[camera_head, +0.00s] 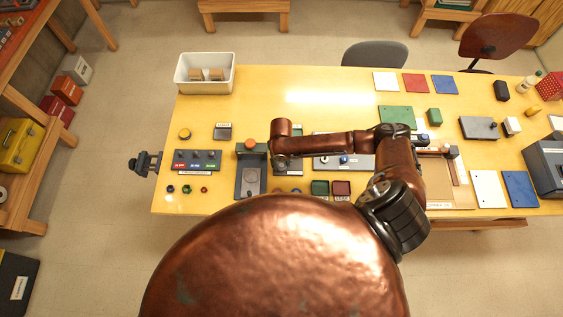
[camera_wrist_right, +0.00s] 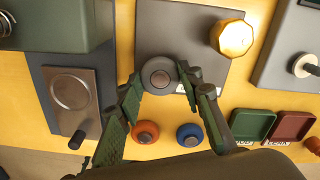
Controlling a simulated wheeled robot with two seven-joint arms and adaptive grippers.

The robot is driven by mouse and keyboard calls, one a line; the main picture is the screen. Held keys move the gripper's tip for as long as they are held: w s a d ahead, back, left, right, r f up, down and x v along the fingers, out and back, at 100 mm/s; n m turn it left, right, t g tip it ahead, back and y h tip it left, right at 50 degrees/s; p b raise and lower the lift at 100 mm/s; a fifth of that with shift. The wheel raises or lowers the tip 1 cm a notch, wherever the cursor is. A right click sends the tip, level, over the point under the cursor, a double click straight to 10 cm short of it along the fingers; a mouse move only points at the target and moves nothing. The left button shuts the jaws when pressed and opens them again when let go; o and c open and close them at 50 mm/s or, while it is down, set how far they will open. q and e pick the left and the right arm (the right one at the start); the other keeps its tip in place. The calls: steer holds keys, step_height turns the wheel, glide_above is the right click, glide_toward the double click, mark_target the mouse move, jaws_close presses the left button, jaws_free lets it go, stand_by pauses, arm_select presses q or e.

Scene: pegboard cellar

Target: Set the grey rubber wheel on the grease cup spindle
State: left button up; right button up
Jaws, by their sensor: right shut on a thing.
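My right gripper (camera_wrist_right: 160,82) is shut on the grey rubber wheel (camera_wrist_right: 160,76), which sits between its two fingertips in the right wrist view. The wheel appears over a grey plate (camera_wrist_right: 185,30), near the plate's lower edge. I cannot tell whether it touches the plate or what is under it. A gold, faceted cup-like piece (camera_wrist_right: 233,37) stands on the same plate, up and right of the wheel. I cannot make out a bare spindle. In the head view my right gripper (camera_head: 283,163) is mostly hidden under its arm, as is the wheel. My left gripper is not in view.
A green press-like block (camera_head: 250,147) stands close left of the right gripper. Orange (camera_wrist_right: 145,132) and blue (camera_wrist_right: 190,135) round pieces lie just in front. Green (camera_head: 320,188) and dark red (camera_head: 341,188) trays sit right of them. The table's (camera_head: 300,98) back middle is clear.

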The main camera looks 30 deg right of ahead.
stand_by(0.7)
steer(key=shift+f+p, duration=0.2)
steer(key=shift+p, duration=0.2)
stand_by(0.3)
steer(key=o, duration=1.3)
steer(key=shift+o, duration=0.8)
steer(key=shift+o, duration=1.4)
steer(key=shift+r, duration=0.1)
